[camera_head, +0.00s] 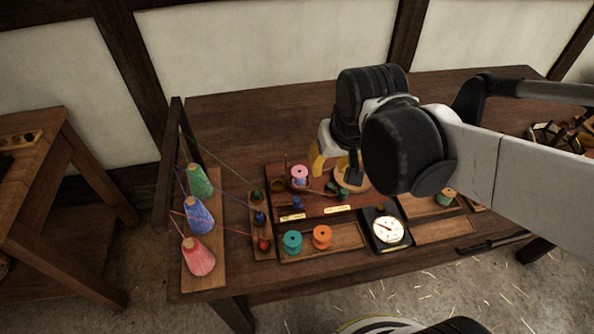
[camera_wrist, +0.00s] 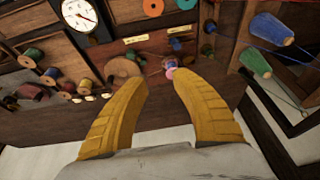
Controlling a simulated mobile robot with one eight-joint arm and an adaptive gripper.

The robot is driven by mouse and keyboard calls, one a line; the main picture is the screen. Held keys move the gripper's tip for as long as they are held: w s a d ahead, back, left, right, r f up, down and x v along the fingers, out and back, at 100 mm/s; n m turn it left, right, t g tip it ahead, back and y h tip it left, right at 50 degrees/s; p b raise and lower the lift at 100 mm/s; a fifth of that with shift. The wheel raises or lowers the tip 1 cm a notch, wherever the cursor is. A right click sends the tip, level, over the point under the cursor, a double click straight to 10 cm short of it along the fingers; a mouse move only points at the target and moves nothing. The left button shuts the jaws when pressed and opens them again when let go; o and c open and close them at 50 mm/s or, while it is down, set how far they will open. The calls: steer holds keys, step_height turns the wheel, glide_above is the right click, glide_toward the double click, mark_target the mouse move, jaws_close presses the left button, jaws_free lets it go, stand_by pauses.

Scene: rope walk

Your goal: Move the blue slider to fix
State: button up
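A small blue knob (camera_head: 260,217), which looks like the blue slider, sits on a narrow wooden board between a green knob (camera_head: 256,196) and a red knob (camera_head: 264,244). My gripper (camera_head: 335,172) is to its right and over the back of the board with spools. In the wrist view my gripper (camera_wrist: 160,80) has its two yellow fingers spread, with nothing held between them. A pink spool (camera_head: 299,172) stands close by; in the wrist view it shows near the right fingertip (camera_wrist: 171,73). Small gold labels (camera_head: 291,217) are too small to read.
Large green, blue (camera_head: 200,215) and red yarn cones stand left of the knobs, with threads running to an upright frame (camera_head: 172,150). A dial gauge (camera_head: 388,229), teal and orange (camera_head: 322,237) spools lie at the front. My arm covers the right part of the table.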

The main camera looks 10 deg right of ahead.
steer(key=w+a+f+g+p, duration=0.1)
steer(key=w+a+f+g, duration=0.2)
steer(key=w+a+f, duration=0.15)
steer(key=g+p, duration=0.1)
glide_toward(296, 199)
step_height(296, 199, down, 10)
steer(key=b, duration=0.8)
steer(key=shift+w+b, duration=0.1)
steer(key=shift+b, duration=0.25)
steer(key=shift+r, duration=0.1)
steer(key=shift+a, duration=0.15)
steer(key=shift+a, duration=2.05)
steer(key=shift+d, duration=0.25)
step_height(296, 199, up, 7)
steer(key=p, duration=0.4)
steer(key=shift+p, duration=0.4)
